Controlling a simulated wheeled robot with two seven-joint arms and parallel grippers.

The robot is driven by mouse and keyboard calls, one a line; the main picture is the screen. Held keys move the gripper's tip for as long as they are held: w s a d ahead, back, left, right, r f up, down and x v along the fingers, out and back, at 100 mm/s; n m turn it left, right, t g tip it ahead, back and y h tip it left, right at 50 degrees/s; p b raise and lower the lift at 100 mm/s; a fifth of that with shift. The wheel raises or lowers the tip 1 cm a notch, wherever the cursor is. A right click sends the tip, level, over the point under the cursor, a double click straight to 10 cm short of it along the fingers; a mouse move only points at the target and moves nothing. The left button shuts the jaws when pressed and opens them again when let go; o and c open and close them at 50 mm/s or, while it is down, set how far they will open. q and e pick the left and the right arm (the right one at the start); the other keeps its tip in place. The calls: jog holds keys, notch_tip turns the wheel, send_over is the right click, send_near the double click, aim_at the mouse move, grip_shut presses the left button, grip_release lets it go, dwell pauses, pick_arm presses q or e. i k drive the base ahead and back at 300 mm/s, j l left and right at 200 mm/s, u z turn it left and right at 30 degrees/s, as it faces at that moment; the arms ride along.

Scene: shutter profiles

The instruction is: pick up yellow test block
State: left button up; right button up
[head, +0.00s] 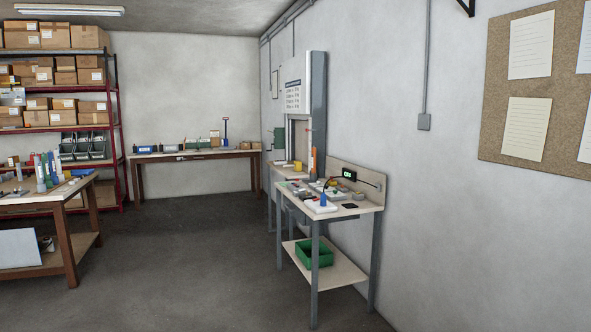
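A small yellow object (297,166), which looks like the yellow test block, sits at the far end of the workbench (366,205) along the right wall. It is close to the foot of the tall grey machine (318,105). It is small and distant, and items in front may hide part of it. Neither of my grippers is in view.
A green bin (314,254) sits on the workbench's lower shelf. A blue bottle (323,198) and a small green-lit display (349,174) stand on top. A cluttered table (72,190) is at left, shelving (119,110) behind it. The middle floor is clear.

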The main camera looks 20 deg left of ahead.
aim_at(297, 165)
jog(key=i+j+u, duration=0.3)
jog(key=i+j, duration=0.15)
jog(key=i+j+u, duration=0.3)
jog(key=i, duration=0.25)
jog(key=i+j+u, duration=0.2)
jog(key=i+u, duration=0.15)
jog(key=i, duration=0.2)
jog(key=i+u, duration=0.3)
jog(key=i, duration=0.25)
jog(key=i+j, duration=0.1)
jog(key=i, duration=3.7)
jog(key=l+z, duration=0.05)
jog(key=l, duration=0.05)
